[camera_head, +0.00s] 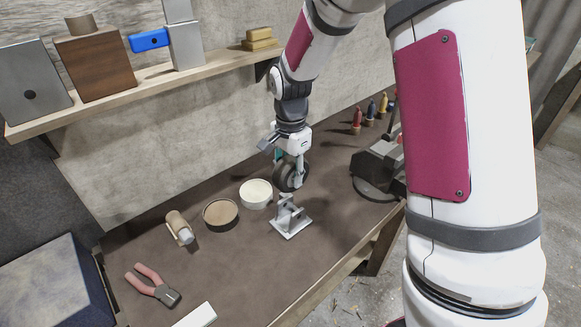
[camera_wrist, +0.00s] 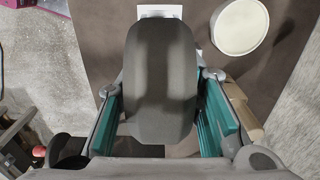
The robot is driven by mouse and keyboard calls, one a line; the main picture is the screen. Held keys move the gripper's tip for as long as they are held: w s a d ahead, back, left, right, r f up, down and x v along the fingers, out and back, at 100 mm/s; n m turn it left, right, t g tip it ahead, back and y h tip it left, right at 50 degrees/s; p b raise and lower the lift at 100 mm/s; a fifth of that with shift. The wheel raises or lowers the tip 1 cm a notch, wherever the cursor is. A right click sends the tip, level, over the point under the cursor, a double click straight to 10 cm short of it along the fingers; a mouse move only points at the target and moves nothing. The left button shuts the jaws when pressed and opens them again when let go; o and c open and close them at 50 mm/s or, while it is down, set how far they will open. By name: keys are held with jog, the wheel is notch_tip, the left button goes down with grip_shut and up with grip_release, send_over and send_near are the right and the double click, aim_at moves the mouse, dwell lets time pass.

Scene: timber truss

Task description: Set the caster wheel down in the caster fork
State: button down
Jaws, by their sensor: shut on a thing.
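The caster wheel (camera_head: 288,176) is dark grey and hangs upright above the bench in the head view. My gripper (camera_head: 291,166) is shut on it. In the wrist view the wheel (camera_wrist: 160,85) fills the middle, between the teal-padded fingers of my gripper (camera_wrist: 162,105). The caster fork (camera_head: 291,215) is a light grey bracket with upright cheeks on a flat base plate, standing on the bench. The wheel is above the fork and apart from it, slightly behind it in the head view. In the wrist view only a pale edge of the fork's plate (camera_wrist: 160,11) shows beyond the wheel.
A cream round dish (camera_head: 256,193) and a brown round dish (camera_head: 221,214) stand left of the fork. A bench vise (camera_head: 378,170) stands to the right. Pliers (camera_head: 152,287) and a small cylinder (camera_head: 180,227) lie at left. A loaded shelf (camera_head: 150,84) runs along the wall.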

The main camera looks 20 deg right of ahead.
jog(key=shift+f+b, duration=1.05)
jog(key=shift+f, duration=3.55)
jog(key=shift+s+f+b, duration=0.25)
jog(key=shift+f+b, duration=0.1)
jog(key=shift+f, duration=0.6)
jog(key=shift+s+f+b, duration=0.2)
jog(key=shift+f+b, duration=0.1)
jog(key=shift+f, duration=0.8)
jog(key=shift+w+f, duration=0.4)
jog(key=shift+w, duration=0.25)
jog(key=shift+s+r, duration=0.15)
jog(key=shift+r, duration=0.1)
jog(key=shift+s, duration=0.1)
jog(key=shift+c, duration=0.8)
grip_release()
jog(key=shift+r, duration=0.1)
